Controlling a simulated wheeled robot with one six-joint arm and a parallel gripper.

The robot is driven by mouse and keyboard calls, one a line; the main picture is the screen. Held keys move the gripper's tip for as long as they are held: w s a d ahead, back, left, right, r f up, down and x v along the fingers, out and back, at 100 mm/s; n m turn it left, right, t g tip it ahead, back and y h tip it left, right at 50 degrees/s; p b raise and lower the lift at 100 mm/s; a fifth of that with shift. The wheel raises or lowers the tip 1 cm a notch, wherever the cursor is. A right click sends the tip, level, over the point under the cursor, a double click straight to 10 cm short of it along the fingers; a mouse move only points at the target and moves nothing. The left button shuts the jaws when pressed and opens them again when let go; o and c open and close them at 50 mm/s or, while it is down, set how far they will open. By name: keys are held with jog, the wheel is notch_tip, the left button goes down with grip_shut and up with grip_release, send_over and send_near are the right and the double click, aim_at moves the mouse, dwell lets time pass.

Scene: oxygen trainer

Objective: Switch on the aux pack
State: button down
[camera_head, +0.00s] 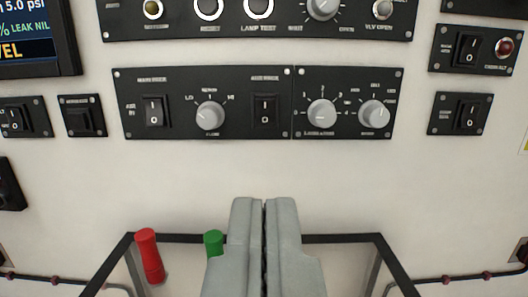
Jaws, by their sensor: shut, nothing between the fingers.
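The aux pack switch (264,108) is a black rocker marked I above O, at the right side of a black panel (180,130) in the middle of the wall. Its small label above is blurred but seems to read AUX PACK. I cannot tell which way the rocker is tipped. A similar rocker, the main pack switch (153,111), is at the panel's left, with a grey knob (210,115) between them. My gripper (265,202) is shut and empty, pointing at the wall below the aux pack switch and apart from it.
A panel with two grey knobs (322,113) adjoins on the right. More rocker panels sit at the far right (470,113) and far left (83,117). A dark-framed rail (335,239) with a red handle (149,256) and a green one (213,242) is low. Bare wall lies between.

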aim_at(264, 102)
jog(key=w, duration=0.4)
jog(key=w+r, duration=0.1)
jog(key=w, duration=0.8)
jog(key=shift+w+r, duration=0.25)
jog(key=shift+r, duration=0.05)
jog(key=shift+w+r, duration=0.1)
